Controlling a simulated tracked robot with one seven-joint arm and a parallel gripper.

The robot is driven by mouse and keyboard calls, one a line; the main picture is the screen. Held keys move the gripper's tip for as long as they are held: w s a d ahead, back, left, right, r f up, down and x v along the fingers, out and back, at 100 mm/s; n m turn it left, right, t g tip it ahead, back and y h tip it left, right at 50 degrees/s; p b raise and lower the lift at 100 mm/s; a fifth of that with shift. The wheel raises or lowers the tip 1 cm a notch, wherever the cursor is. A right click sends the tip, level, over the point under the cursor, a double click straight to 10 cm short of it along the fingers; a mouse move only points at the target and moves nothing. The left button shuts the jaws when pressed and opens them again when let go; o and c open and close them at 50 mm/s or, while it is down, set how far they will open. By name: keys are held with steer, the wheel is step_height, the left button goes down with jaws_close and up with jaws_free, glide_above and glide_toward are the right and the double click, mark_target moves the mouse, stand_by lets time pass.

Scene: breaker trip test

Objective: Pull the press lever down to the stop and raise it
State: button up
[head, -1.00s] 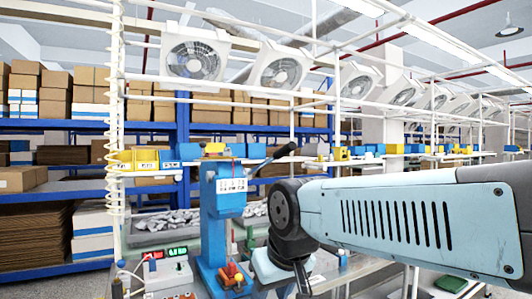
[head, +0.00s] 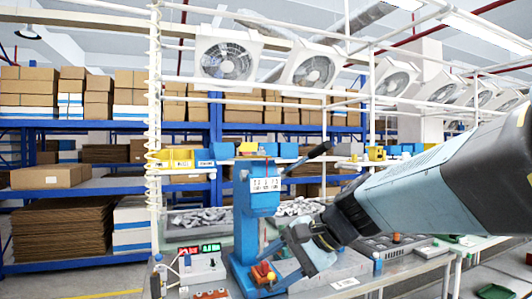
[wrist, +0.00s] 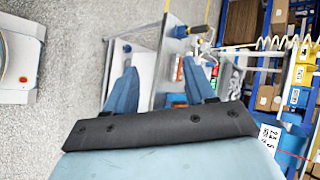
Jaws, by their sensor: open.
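The blue press (head: 254,215) stands upright on the table in the head view, with a white label on its head. Its dark lever (head: 303,158) slants up and to the right from the press head and ends in a black grip. My gripper (head: 304,262) is low, right of the press column and below the lever, apart from the lever. In the wrist view my gripper (wrist: 160,58) has its two blue fingers spread wide with nothing held between them. A blue part with a white label at the lower right of the wrist view looks like the press head.
A control box (head: 203,268) with red and green displays sits left of the press. Yellow bins (head: 171,159) line a rail behind. Grey metal parts (head: 200,217) lie in a tray behind the press. A white post (head: 155,130) rises at the left.

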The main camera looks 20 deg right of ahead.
steer(key=w+d+r+m+t+y, duration=0.2)
steer(key=w+r+m+t, duration=0.1)
steer(key=w+r+m, duration=0.1)
steer(key=m+t+h, duration=0.6)
steer(key=m+t, duration=0.7)
steer(key=m, duration=0.4)
glide_toward(319, 151)
steer(key=x, duration=0.4)
steer(key=d+x, duration=0.1)
steer(key=x, duration=0.6)
steer(key=shift+w+d+f, duration=0.1)
steer(key=shift+w+f, duration=0.1)
steer(key=shift+w, duration=0.3)
jaws_close()
